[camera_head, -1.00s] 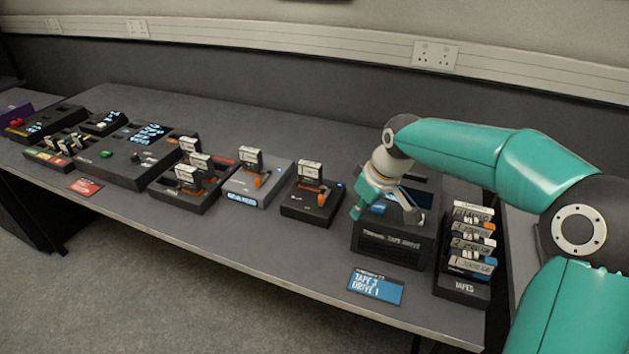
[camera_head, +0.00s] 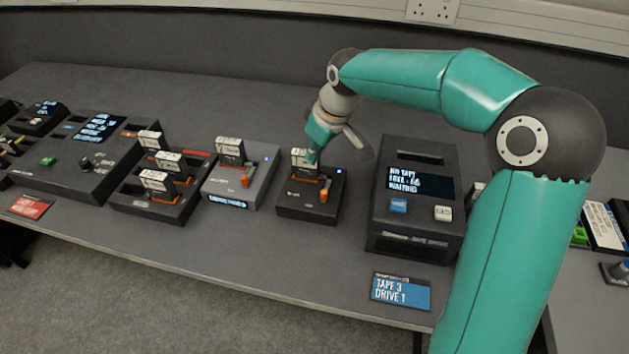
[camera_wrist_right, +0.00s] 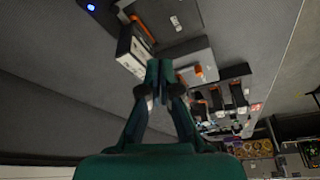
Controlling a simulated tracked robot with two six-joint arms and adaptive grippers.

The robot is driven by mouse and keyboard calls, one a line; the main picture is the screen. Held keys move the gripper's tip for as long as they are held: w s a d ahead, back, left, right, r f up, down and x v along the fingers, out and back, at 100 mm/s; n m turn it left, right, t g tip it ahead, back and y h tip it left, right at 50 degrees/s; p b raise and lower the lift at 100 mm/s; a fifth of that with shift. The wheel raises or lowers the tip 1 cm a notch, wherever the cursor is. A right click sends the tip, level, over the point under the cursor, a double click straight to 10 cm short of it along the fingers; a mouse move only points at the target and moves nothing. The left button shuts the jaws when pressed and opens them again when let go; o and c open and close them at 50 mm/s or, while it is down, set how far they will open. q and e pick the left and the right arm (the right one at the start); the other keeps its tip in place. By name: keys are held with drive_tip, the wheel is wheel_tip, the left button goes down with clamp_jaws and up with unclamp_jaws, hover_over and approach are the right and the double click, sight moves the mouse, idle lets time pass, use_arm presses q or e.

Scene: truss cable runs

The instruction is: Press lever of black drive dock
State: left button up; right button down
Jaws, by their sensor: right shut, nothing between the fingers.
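The black drive dock (camera_head: 297,209) stands on the desk in the head view, with a pale-labelled drive upright in it and a lit blue light. Its orange lever (camera_head: 324,194) stands at the dock's right front. My right gripper (camera_head: 313,154) is shut and empty, pointing down just above the dock, beside the top of the drive and behind the lever. It partly covers the drive. In the wrist view the closed fingertips (camera_wrist_right: 159,66) are close beside the pale drive (camera_wrist_right: 133,50); whether they touch it I cannot tell. My left gripper is out of view.
A grey dock (camera_head: 262,185) with a drive and orange lever stands just left. A black multi-drive bay (camera_head: 150,208) is further left. A black tape drive (camera_head: 414,233) with a screen stands to the right. The desk front (camera_head: 270,245) is clear.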

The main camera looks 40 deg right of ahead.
sight(326, 183)
drive_tip(key=x, duration=0.9)
drive_tip(key=shift+s+d+p, duration=0.15)
drive_tip(key=shift+d+p, duration=0.1)
drive_tip(key=shift+p, duration=0.05)
drive_tip(key=s, duration=0.2)
drive_tip(key=s+p, duration=0.1)
drive_tip(key=shift+s+d+f, duration=0.15)
drive_tip(key=shift+d+f, duration=0.2)
drive_tip(key=shift+d, duration=0.05)
drive_tip(key=shift+s+f, duration=0.1)
drive_tip(key=shift+f, duration=0.05)
